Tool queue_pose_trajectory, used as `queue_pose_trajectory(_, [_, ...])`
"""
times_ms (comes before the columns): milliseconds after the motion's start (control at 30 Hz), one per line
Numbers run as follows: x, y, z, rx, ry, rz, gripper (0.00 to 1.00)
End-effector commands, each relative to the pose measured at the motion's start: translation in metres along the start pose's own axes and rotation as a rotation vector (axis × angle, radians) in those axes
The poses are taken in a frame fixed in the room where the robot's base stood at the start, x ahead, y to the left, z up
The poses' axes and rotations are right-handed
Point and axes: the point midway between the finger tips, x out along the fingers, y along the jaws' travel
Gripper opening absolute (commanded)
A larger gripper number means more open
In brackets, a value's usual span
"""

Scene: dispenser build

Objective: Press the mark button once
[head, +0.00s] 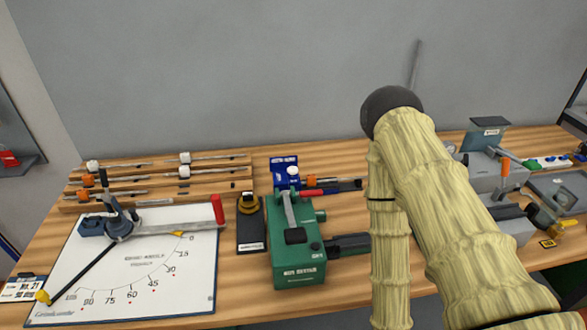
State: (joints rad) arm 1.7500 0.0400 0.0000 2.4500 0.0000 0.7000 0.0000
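No button that I can read as the mark button shows in the head view. A small panel (548,162) with green, white and blue spots, perhaps buttons, lies at the back right of the bench. My gripper does not show.
Grey machines (490,172) crowd the right. A grey wall stands behind.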

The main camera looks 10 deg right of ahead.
Motion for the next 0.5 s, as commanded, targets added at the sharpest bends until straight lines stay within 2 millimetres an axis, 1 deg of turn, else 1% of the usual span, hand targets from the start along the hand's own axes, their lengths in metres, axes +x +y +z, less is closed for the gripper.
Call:
queue_pose_trajectory(33, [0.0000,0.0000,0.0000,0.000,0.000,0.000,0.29])
queue_pose_trajectory(100, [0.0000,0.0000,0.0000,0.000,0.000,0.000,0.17])
queue_pose_trajectory(200, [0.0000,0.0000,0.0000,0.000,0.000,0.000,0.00])
queue_pose_trajectory(500, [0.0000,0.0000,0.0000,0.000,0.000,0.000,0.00])
